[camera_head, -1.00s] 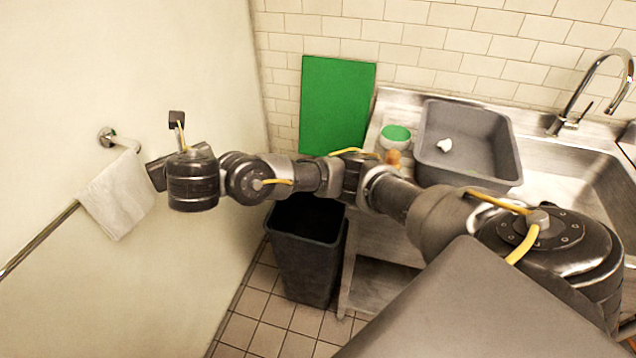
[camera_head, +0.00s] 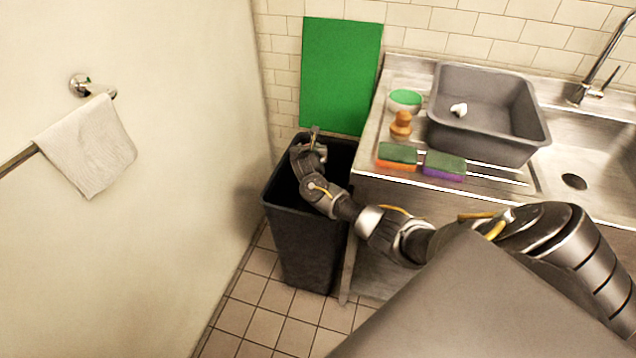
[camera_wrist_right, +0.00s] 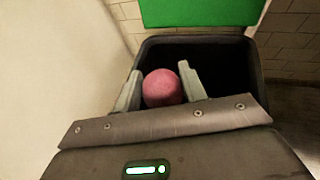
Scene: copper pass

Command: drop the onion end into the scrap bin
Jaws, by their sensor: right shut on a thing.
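The onion end (camera_wrist_right: 162,88) is a round pink-red piece in the right wrist view. My right gripper (camera_wrist_right: 160,84) is shut on it, one grey finger at each side. In the head view my right gripper (camera_head: 316,138) is over the open top of the black scrap bin (camera_head: 308,240); the onion end cannot be made out there. The bin's rim (camera_wrist_right: 195,39) also shows in the wrist view, with its dark inside behind the onion end. My left gripper is not in view.
The steel counter (camera_head: 368,153) stands right of the bin, holding two sponges (camera_head: 397,155), a wooden-knobbed item (camera_head: 401,124), a green-topped bowl (camera_head: 405,101) and a grey tub (camera_head: 505,135). A green board (camera_head: 340,75) leans on the wall behind. A towel (camera_head: 88,145) hangs at left.

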